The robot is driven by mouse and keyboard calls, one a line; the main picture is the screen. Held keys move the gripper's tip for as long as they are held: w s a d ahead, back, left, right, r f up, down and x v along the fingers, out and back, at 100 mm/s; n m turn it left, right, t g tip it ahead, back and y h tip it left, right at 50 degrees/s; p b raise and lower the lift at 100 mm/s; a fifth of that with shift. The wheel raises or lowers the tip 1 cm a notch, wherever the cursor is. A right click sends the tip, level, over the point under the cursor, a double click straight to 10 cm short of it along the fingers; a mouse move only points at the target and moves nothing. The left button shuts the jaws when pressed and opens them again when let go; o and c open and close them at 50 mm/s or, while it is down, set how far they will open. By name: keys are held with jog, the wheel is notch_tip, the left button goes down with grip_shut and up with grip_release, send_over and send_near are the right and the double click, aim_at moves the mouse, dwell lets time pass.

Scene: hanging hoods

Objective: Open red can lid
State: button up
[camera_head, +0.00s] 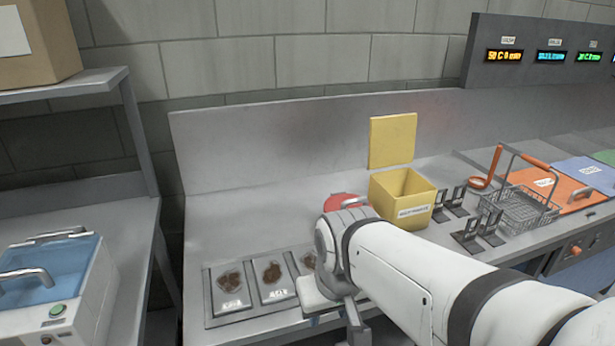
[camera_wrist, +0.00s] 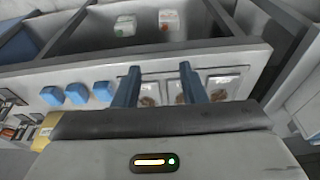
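A red round lid (camera_head: 345,201) shows on the counter behind my arm in the head view. My arm hides what is below it, so I cannot tell how it sits on its can. The lid does not show clearly in the wrist view. My gripper (camera_wrist: 160,80) has its two blue-grey fingers well apart with nothing between them, so it is open. In the head view, it is low at the counter's front, mostly hidden by my wrist, nearer to the camera than the red lid and apart from it.
A yellow box (camera_head: 402,208) with its yellow lid (camera_head: 392,140) raised stands right of the red lid. Food trays (camera_head: 230,291) lie at the counter's front left. Black holders (camera_head: 468,236), a wire basket (camera_head: 520,212) and an orange lid (camera_head: 560,190) stand right.

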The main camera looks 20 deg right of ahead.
jog(key=w+d+r+m, duration=0.3)
jog(key=w, duration=0.3)
jog(key=m, duration=1.5)
send_over(356, 199)
jog(key=s, duration=0.2)
jog(key=p+x, duration=0.1)
jog(key=x, duration=0.5)
jog(key=shift+w, duration=0.2)
jog(key=shift+c, duration=0.4)
grip_shut()
